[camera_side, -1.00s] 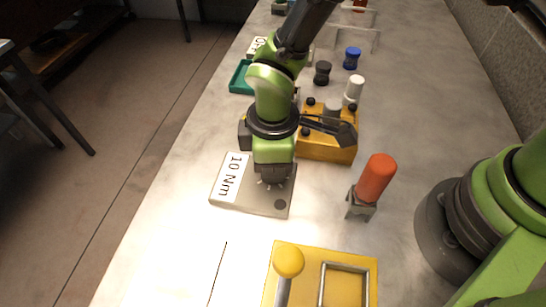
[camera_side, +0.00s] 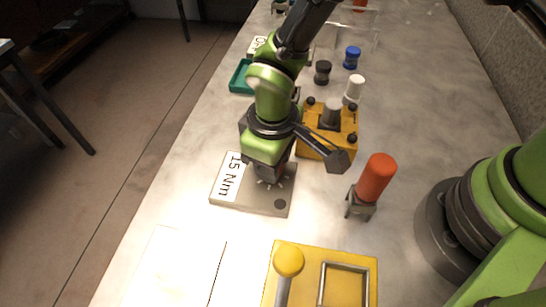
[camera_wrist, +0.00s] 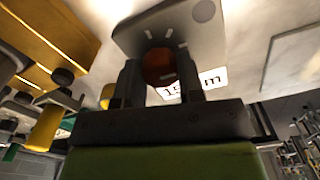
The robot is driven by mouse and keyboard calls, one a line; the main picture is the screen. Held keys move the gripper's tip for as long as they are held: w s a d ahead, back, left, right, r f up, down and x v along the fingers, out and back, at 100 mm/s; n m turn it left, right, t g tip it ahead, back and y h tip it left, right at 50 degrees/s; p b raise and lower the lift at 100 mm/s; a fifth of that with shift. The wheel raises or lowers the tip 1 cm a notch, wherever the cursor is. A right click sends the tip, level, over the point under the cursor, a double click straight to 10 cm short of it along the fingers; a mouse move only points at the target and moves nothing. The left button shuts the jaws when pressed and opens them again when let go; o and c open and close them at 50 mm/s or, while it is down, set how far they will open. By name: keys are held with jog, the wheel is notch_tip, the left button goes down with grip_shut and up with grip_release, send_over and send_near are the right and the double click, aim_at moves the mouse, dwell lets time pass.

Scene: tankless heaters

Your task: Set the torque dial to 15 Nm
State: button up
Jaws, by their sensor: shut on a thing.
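The torque dial unit is a grey plate (camera_side: 240,200) on the bench, with a white label (camera_side: 229,176) that reads 15 Nm. Tick marks surround its knob. My gripper (camera_side: 270,175) points down over the plate, its fingers at the knob. In the wrist view the reddish-brown dial knob (camera_wrist: 159,66) sits between the two fingers of my gripper (camera_wrist: 160,75), which are shut on it. The label, partly hidden by a finger, also shows in the wrist view (camera_wrist: 212,78).
A yellow block with knobs (camera_side: 325,146) stands right behind my gripper. An orange-handled tool (camera_side: 375,178) stands in a grey holder to the right. A yellow tray with a yellow ball-topped lever (camera_side: 289,262) is in front.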

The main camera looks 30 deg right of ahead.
jog(key=o, duration=0.9)
notch_tip(320, 180, up, 9)
jog(key=shift+r, duration=0.5)
